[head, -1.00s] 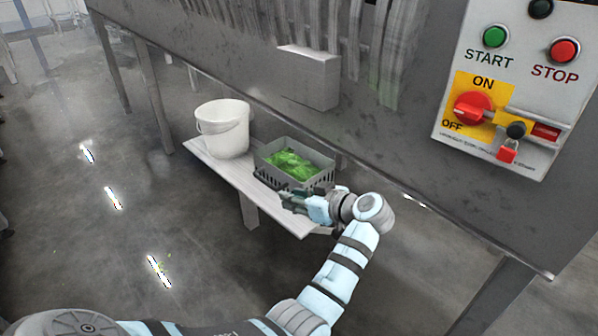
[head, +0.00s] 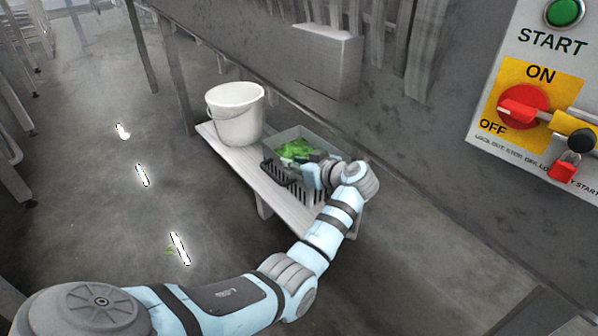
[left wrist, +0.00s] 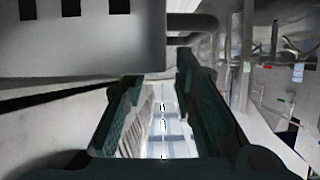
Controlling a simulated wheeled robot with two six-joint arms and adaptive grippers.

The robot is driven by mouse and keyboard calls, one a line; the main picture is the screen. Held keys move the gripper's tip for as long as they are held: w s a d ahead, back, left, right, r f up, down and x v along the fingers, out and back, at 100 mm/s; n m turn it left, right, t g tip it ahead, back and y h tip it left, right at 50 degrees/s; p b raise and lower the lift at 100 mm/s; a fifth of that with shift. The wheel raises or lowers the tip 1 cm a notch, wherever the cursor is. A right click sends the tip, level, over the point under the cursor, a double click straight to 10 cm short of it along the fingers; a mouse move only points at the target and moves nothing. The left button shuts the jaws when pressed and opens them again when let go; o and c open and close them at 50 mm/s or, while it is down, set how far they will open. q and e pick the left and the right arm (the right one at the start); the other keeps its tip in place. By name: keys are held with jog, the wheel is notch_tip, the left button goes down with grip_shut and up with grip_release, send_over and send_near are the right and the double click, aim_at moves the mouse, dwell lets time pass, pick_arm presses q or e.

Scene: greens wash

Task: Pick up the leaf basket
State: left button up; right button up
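The leaf basket (head: 304,190) is a grey slotted crate with green leaves (head: 294,150) in it. It sits on a low light bench (head: 240,166). My left gripper (head: 275,170) is at the basket's near side, in front of part of its wall and leaves. In the left wrist view, its two dark fingers (left wrist: 158,92) are apart, with floor showing between them. The grey slotted basket wall (left wrist: 85,45) fills the upper left there, close to the fingers. I cannot tell whether a finger touches it. My right gripper is in neither view.
A white bucket (head: 235,115) stands on the bench, left of the basket. A grey metal machine (head: 420,140) rises behind the bench, with a start and switch panel (head: 540,90) at right. The floor at left is open.

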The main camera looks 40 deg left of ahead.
pick_arm(q)
jog(key=b+x, duration=0.1)
jog(key=x, duration=0.2)
jog(key=shift+s+a, duration=0.1)
jog(key=shift+a, duration=0.05)
jog(key=shift+a+f, duration=0.15)
grip_shut()
jog(key=shift+r, duration=0.2)
